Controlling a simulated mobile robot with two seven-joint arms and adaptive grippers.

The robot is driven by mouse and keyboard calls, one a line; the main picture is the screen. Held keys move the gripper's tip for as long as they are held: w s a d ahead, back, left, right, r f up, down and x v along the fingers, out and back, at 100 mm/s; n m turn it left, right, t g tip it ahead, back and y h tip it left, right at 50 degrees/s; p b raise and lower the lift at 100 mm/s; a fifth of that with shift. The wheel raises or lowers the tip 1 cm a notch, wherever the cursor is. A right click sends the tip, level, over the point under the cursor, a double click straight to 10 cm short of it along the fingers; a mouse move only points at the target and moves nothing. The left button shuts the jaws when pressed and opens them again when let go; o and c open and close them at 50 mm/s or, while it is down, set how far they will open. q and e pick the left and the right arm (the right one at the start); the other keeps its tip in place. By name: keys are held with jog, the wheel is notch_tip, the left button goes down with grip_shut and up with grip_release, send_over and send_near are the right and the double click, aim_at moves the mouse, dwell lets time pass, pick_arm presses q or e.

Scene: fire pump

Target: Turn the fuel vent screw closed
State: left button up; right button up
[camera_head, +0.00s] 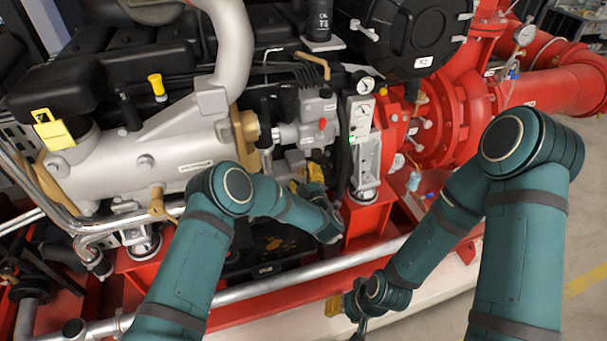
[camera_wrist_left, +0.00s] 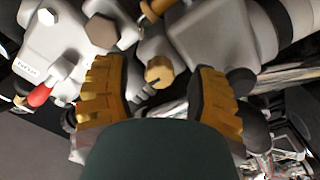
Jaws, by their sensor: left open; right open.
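A brass-coloured hex-headed screw (camera_wrist_left: 159,72), which looks like the fuel vent screw, sits on the grey pump housing in the left wrist view. My left gripper (camera_wrist_left: 158,96) is open, with one yellow ridged finger on each side of the screw and a visible gap to both. In the head view the left gripper (camera_head: 311,178) is low against the engine, below the grey fuel unit (camera_head: 318,105); the screw cannot be made out there. My right gripper (camera_head: 335,306) hangs low in front of the base rail, open and away from the engine, its fingers partly hidden.
A red-capped part (camera_wrist_left: 38,95) and a large grey hex bolt (camera_wrist_left: 101,30) are close to the left fingers. A silver pipe (camera_head: 290,268) and a red frame post (camera_head: 367,220) stand near the left arm. Open floor (camera_head: 560,260) lies at the right.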

pick_arm(q)
jog(key=v, duration=1.1)
jog(key=s+a+f+m+g+h, duration=0.9)
jog(key=s+a+g, duration=0.1)
jog(key=s, duration=0.3)
jog(key=s+a+m+g, duration=0.1)
jog(key=s+a+g, duration=0.1)
jog(key=s, duration=0.4)
jog(key=s+a+g, duration=0.2)
jog(key=s+g, duration=0.1)
jog(key=s, duration=0.4)
jog(key=shift+s+f+m+g+h, duration=0.2)
jog(key=shift+s+m+g+h, duration=0.1)
jog(key=shift+m+g, duration=0.1)
jog(key=shift+w+d, duration=0.1)
